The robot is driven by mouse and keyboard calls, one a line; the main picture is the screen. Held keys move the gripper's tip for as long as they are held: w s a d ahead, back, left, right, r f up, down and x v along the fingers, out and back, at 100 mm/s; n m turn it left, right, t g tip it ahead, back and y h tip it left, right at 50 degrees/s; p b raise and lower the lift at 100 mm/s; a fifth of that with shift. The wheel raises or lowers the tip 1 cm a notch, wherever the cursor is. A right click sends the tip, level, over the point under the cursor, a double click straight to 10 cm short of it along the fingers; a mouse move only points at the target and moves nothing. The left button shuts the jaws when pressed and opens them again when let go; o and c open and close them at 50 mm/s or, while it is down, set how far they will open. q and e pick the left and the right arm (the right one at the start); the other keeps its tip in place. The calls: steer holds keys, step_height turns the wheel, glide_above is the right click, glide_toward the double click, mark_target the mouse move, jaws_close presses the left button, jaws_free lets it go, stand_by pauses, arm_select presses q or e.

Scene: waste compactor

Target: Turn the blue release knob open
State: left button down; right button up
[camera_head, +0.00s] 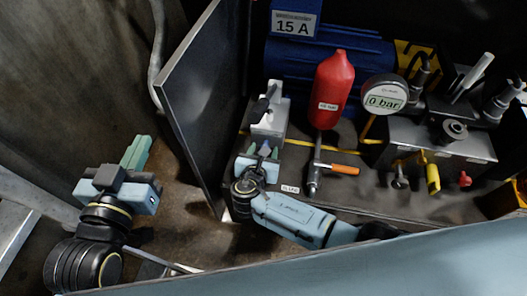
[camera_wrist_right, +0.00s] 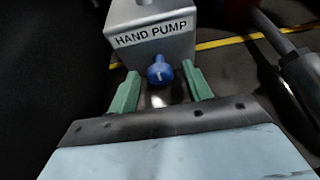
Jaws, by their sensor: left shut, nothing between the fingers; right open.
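The blue release knob (camera_wrist_right: 160,72) sticks out of the front of the grey block labelled HAND PUMP (camera_wrist_right: 152,30), with a small white mark on it. My right gripper (camera_wrist_right: 161,82) is open, with one green finger on each side of the knob. Gaps show between the fingers and the knob. In the head view the right gripper (camera_head: 264,154) is in front of the pump block (camera_head: 270,118), and the knob is a small blue spot there. My left gripper (camera_head: 136,152) is shut and empty, outside the open door, far from the knob.
A dark door panel (camera_head: 205,95) stands between my two grippers. Right of the pump are a red cylinder (camera_head: 332,90), an orange-handled valve (camera_head: 344,169) and a gauge reading 0 bar (camera_head: 385,96). A pale blue panel (camera_head: 400,265) crosses the foreground.

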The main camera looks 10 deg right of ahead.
steer(key=shift+w, duration=0.2)
arm_select(q)
steer(key=shift+r+t, duration=0.3)
steer(key=shift+r, duration=0.1)
